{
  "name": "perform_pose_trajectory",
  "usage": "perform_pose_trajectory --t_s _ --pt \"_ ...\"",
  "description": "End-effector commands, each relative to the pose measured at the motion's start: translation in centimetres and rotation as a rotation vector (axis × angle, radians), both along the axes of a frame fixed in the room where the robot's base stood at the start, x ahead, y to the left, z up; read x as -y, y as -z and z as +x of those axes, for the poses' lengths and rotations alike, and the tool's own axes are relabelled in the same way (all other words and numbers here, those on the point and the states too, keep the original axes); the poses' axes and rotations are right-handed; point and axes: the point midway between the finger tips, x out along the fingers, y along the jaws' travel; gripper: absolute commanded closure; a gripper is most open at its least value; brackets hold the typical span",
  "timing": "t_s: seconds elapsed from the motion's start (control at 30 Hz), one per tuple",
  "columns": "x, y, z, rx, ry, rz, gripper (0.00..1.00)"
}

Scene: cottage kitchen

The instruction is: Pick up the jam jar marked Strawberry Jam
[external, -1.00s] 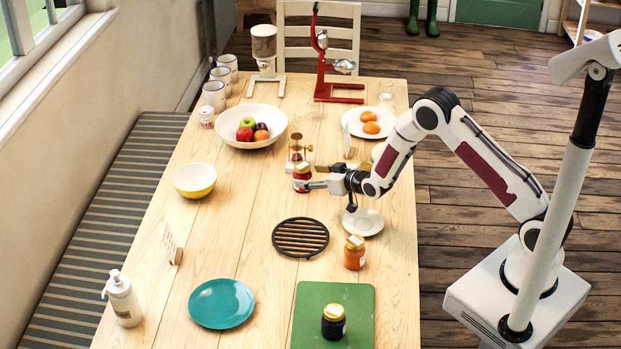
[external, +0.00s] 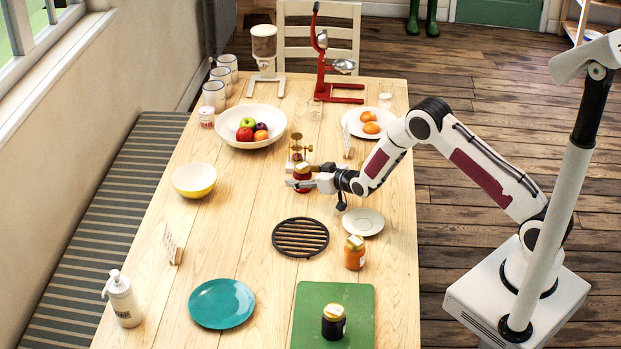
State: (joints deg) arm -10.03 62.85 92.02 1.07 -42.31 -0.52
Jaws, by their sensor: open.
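A jar with dark red contents and a gold lid (external: 303,170) stands towards the middle of the table; its label is too small to read. My gripper (external: 300,181) is open and reaches in from the right at the jar, with its fingers about the jar's body. An orange jar (external: 354,254) and a dark jar (external: 333,325) stand nearer the front, labels unreadable.
A saucer (external: 363,222) lies under my wrist's right side, and a black trivet (external: 300,238) lies in front. A fruit bowl (external: 250,142) and yellow bowl (external: 194,181) stand left. The dark jar is on a green board (external: 358,305).

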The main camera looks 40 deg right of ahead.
Motion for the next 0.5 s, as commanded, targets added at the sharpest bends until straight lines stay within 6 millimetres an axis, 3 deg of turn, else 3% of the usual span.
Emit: perform_pose_trajectory --t_s 0.37,0.5 --pt "0.00 -0.02 -0.02 0.000 0.000 0.000 0.39" --pt "0.00 -0.02 -0.02 0.000 0.000 0.000 0.75"
